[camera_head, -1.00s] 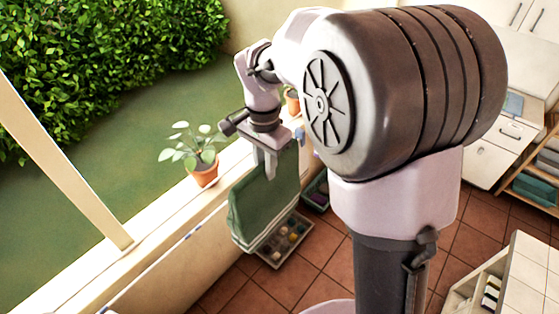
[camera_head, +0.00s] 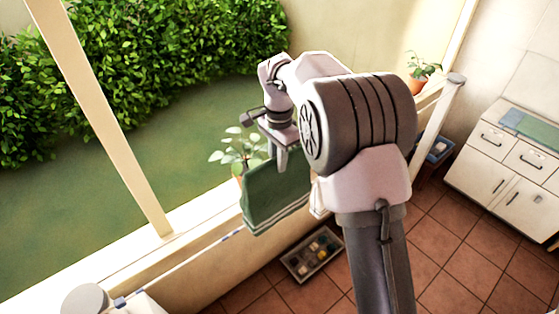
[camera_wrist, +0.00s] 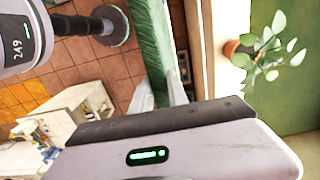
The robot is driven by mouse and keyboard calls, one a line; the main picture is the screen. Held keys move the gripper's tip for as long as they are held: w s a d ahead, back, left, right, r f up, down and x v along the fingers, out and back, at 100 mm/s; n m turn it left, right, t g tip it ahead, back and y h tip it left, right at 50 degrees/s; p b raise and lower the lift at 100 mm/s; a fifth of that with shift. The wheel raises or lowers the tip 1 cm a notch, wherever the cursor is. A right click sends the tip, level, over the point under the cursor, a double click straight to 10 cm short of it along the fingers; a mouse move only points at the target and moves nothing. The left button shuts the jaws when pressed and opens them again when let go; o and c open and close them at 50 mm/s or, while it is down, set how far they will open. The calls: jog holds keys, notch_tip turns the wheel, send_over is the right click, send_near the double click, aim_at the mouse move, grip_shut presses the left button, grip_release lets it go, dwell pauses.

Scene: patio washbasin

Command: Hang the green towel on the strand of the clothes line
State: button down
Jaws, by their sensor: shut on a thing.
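The green towel (camera_head: 278,198) hangs down from my gripper (camera_head: 281,162) in the head view, with a pale stripe near its lower edge. My gripper is shut on its upper part. In the wrist view the towel (camera_wrist: 152,45) is a green strip running up from the fingers. A thin pale strand (camera_head: 195,254), which looks like the clothes line, runs beside the window ledge toward the towel. It passes out of sight behind the towel and arm. I cannot tell whether towel and strand touch.
A capped post (camera_head: 85,298) stands at lower left and another (camera_head: 437,122) at right. A potted plant (camera_head: 238,150) sits on the ledge behind the towel. A tray of small items (camera_head: 312,254) lies on the tiled floor below. White cabinets (camera_head: 505,170) stand at right.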

jog(key=shift+w+a, duration=0.65)
jog(key=shift+w, duration=0.3)
jog(key=shift+w+a, duration=0.6)
jog(key=shift+w, duration=0.35)
notch_tip(320, 180, down, 28)
jog(key=b, duration=2.1)
jog(key=shift+f, duration=0.25)
jog(key=c, duration=1.2)
grip_release()
jog(key=shift+r, duration=0.15)
